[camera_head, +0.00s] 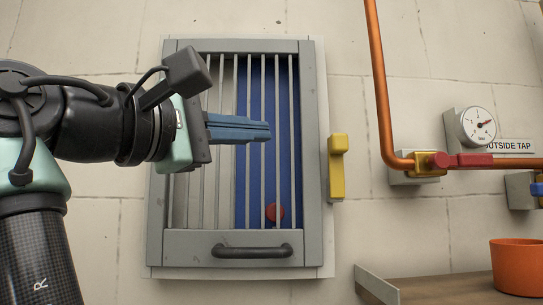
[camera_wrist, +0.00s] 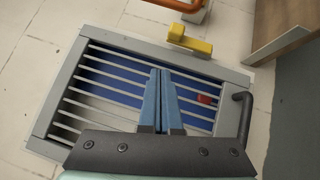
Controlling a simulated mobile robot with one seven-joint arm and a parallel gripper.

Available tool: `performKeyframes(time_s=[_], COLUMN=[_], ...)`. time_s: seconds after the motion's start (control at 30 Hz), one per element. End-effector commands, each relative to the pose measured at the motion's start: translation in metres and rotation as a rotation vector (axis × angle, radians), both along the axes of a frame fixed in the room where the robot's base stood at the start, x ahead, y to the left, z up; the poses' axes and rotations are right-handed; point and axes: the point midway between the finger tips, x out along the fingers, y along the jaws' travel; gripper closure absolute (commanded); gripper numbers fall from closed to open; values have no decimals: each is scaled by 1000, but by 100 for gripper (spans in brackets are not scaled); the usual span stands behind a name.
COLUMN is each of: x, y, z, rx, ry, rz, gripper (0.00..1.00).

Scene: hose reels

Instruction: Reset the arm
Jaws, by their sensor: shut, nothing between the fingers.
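My gripper (camera_head: 268,131) reaches in from the left in the head view, with its blue fingers in front of a grey barred panel (camera_head: 312,150). The fingers are together and hold nothing. In the wrist view my gripper (camera_wrist: 159,72) shows its blue fingers close together, pointing over the bars of the panel (camera_wrist: 75,55). I cannot tell how far the fingertips are from the bars. My arm is bent on the left side of the head view.
The panel has a dark handle (camera_head: 252,251) at its bottom. A yellow latch (camera_head: 337,165) sits right of the frame. A copper pipe (camera_head: 378,80), a gauge (camera_head: 477,126) and an orange pot (camera_head: 517,267) are further right.

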Motion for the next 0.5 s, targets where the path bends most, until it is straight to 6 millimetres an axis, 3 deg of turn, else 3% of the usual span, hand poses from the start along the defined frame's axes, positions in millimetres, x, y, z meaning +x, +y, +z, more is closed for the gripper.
performKeyframes(time_s=[0.17, 0.5], x=[-13, -15], y=[15, 16], z=[0, 1], rx=[-2, -1], ry=[-2, 0], rz=[1, 0], gripper=[100, 100])
